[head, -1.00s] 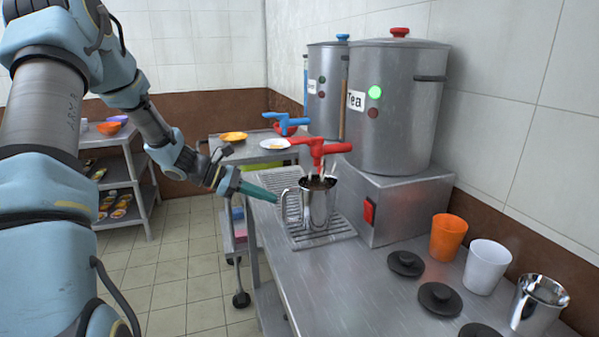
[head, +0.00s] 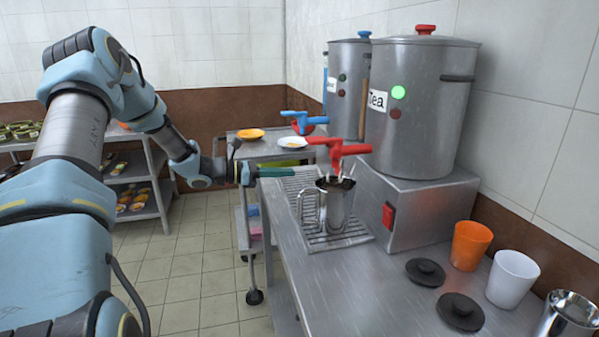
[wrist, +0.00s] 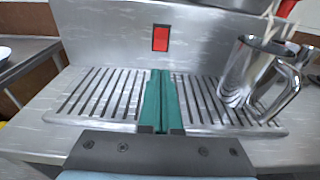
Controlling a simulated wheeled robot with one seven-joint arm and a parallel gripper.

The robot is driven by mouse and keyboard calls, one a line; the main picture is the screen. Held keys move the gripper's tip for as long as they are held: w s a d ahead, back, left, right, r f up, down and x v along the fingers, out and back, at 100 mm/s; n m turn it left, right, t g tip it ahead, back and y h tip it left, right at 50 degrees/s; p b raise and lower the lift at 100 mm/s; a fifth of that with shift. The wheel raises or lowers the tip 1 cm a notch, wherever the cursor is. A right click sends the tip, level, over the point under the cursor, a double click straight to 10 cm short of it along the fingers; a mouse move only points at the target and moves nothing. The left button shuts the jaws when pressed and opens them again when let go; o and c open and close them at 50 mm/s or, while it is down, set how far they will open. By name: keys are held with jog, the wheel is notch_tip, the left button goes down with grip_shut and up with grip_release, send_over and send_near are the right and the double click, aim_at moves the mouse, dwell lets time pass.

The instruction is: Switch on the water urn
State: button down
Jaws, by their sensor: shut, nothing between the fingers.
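The water urn, the rear steel urn (head: 347,100) with a blue lid knob, stands behind the tea urn (head: 418,110); its label is partly hidden and its lamps look dark. Its blue tap (head: 303,121) sticks out to the left. In the wrist view a red rocker switch (wrist: 160,38) sits on a steel base front (wrist: 220,45), straight ahead of my gripper and apart from it. My gripper (head: 292,171) has green fingers, shut and empty, above a slotted drip tray; they also show in the wrist view (wrist: 160,75).
The tea urn has a lit green lamp and its own red switch (head: 388,215). A steel jug (head: 337,205) stands under the red tap (head: 340,150), right of my gripper. Orange (head: 471,245) and white (head: 512,278) cups and black lids (head: 426,272) occupy the near counter.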

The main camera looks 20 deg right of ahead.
aim_at(336, 173)
jog(key=d+p, duration=0.1)
jog(key=d, duration=0.3)
jog(key=s+d+p, duration=0.1)
jog(key=d, duration=0.2)
jog(key=d+f+p, duration=0.1)
jog(key=d+p, duration=0.1)
jog(key=d, duration=0.2)
jog(key=shift+s+d+f, duration=0.1)
jog(key=shift+s+d, duration=0.15)
jog(key=shift+d, duration=0.1)
jog(key=shift+d+f, duration=0.15)
jog(key=shift+d, duration=0.2)
